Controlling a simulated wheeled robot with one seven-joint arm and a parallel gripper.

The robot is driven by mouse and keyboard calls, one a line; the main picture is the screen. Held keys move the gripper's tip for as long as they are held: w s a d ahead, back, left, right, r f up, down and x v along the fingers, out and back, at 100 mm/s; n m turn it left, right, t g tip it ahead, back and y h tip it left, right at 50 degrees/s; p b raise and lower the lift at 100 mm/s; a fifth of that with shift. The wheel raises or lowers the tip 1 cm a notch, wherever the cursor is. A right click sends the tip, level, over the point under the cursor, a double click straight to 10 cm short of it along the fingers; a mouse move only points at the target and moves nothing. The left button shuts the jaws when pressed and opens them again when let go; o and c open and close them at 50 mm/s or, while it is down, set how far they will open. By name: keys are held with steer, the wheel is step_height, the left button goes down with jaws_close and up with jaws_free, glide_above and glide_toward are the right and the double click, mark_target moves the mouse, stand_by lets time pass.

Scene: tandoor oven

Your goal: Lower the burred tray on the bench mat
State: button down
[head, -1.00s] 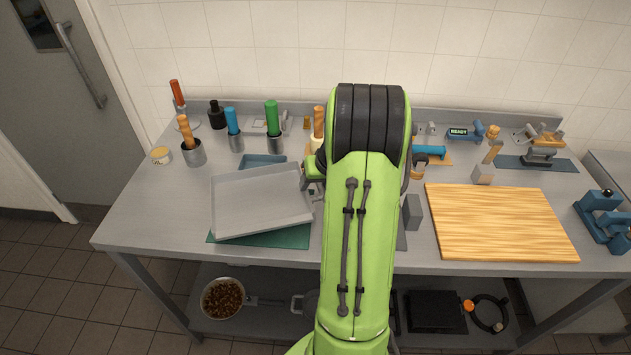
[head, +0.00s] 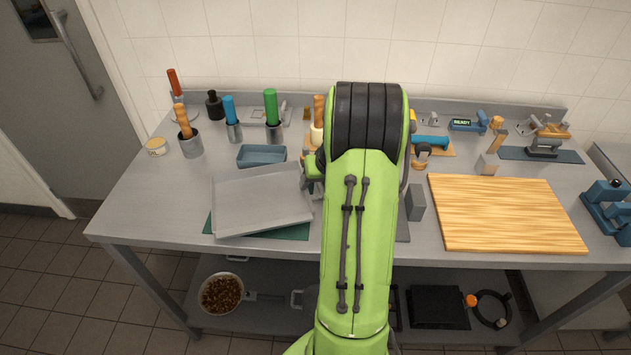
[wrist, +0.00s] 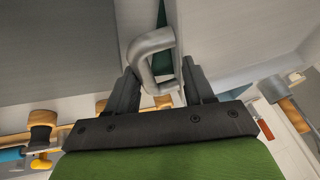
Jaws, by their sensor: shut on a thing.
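The burred tray (head: 262,200) is a shallow light-grey tray left of my arm in the head view. It lies over most of the green bench mat (head: 285,233), whose front strip and left corner show. I cannot tell whether the tray touches the mat or hangs just above it. My gripper (wrist: 160,78) is shut on the tray's grey loop handle (wrist: 150,52) in the wrist view. The tray's pale side (wrist: 240,40) fills the upper right there, with a green sliver of mat beside the handle. In the head view my arm partly hides the gripper.
A blue dish (head: 262,155) stands just behind the tray. Pots with coloured-handled tools (head: 233,130) line the back left. A grey block (head: 416,203) and a wooden board (head: 505,214) are right of my arm. Bare bench (head: 150,205) lies left of the tray.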

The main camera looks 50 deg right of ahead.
steer(key=shift+f+b, duration=0.5)
steer(key=shift+f, duration=0.05)
steer(key=shift+c, duration=1.7)
jaws_free()
steer(key=shift+s, duration=0.1)
steer(key=p+v, duration=0.3)
steer(key=v, duration=1.2)
steer(key=shift+a+r, duration=0.25)
steer(key=shift+r, duration=0.15)
